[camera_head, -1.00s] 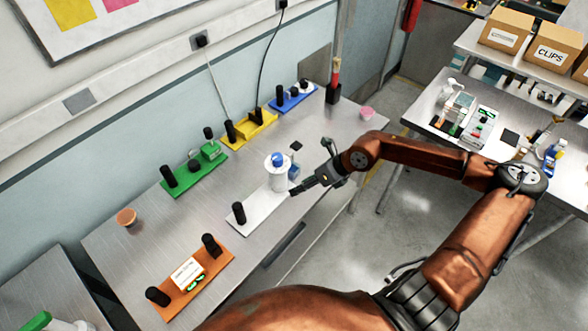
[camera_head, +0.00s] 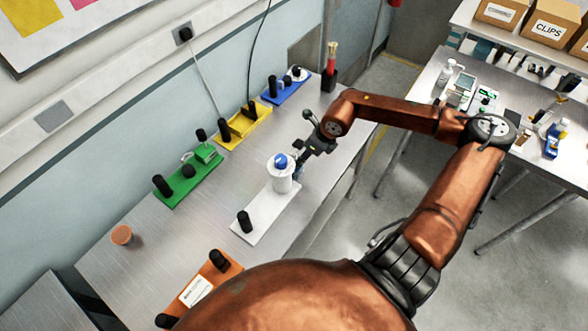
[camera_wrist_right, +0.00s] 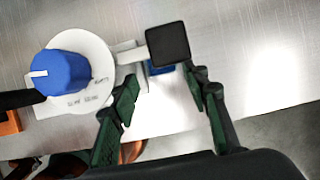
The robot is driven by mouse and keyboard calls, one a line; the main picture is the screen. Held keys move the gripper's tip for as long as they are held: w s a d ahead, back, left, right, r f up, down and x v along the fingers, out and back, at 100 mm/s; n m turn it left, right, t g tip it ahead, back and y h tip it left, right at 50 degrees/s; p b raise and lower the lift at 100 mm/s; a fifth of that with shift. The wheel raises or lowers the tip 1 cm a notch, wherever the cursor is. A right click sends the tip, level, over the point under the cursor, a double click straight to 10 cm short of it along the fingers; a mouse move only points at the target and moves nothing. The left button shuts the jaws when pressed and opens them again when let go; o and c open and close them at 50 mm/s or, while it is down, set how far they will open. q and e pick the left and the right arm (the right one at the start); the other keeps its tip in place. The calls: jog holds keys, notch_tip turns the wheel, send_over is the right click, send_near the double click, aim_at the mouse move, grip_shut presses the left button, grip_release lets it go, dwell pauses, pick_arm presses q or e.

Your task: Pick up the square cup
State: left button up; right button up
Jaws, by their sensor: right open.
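I cannot tell surely which thing is the square cup; a small blue piece (camera_head: 298,171) beside the white round module (camera_head: 282,178) is the likeliest, mostly hidden. In the right wrist view the blue piece (camera_wrist_right: 160,68) shows under a black square block (camera_wrist_right: 168,45), next to the white disc with a blue knob (camera_wrist_right: 60,75). The module stands on a white board (camera_head: 262,218). My right gripper (camera_head: 305,150) is at the far right side of the module. Its green-padded fingers (camera_wrist_right: 162,85) are apart, with the blue piece between or beyond their tips. Contact is unclear. My left gripper is out of view.
Green (camera_head: 178,196), yellow (camera_head: 236,136) and blue (camera_head: 292,88) boards with black posts line the wall side. An orange board (camera_head: 226,278) is nearest. A terracotta cup (camera_head: 122,235) stands at left. A holder (camera_head: 329,78) stands at the far end.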

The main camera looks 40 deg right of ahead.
aim_at(296, 169)
jog(key=x, duration=0.3)
jog(key=shift+f, duration=0.15)
jog(key=x, duration=0.3)
jog(key=shift+w+a+f+p, duration=0.1)
jog(key=shift+w+f+p, duration=0.1)
jog(key=shift+f+p, duration=0.15)
jog(key=shift+w+f, duration=0.15)
jog(key=shift+f, duration=0.25)
jog(key=shift+c, duration=0.6)
jog(key=c, duration=0.6)
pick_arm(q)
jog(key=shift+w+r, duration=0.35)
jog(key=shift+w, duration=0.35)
pick_arm(e)
jog(key=shift+r, duration=0.1)
